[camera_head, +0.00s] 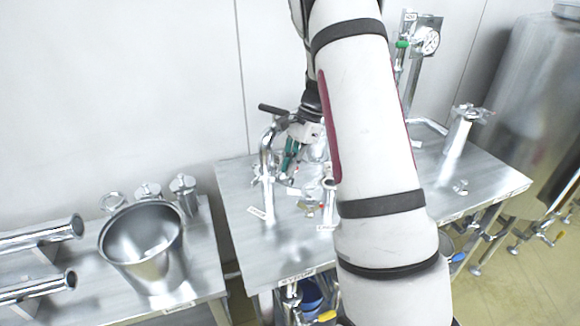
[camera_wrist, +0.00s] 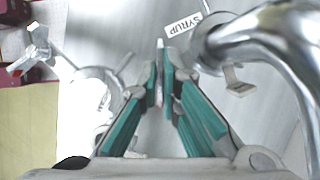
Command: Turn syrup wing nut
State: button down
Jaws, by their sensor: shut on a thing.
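My gripper (camera_wrist: 162,82) points down at the steel table, its teal-padded fingers closed on a thin, pale metal piece (camera_wrist: 160,58). This piece appears to be the syrup wing nut; its shape is mostly hidden by the fingers. To the right in the wrist view stands a bent steel pipe (camera_wrist: 290,50), with a small metal tab (camera_wrist: 238,86) near its base. A white SYRUP label (camera_wrist: 182,23) lies beside the pipe base. In the head view my gripper (camera_head: 290,160) is just right of the bent pipe (camera_head: 267,175), partly hidden by my arm.
Another steel fitting (camera_wrist: 98,85) stands left of the fingers in the wrist view. A steel bucket (camera_head: 145,245) and steel tubes (camera_head: 45,236) rest on the left table. A valve fitting (camera_head: 460,130) stands at the right of the main table. A gauge (camera_head: 430,40) rises behind.

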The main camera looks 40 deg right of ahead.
jog(key=c, duration=1.8)
grip_release()
jog(key=v, duration=1.2)
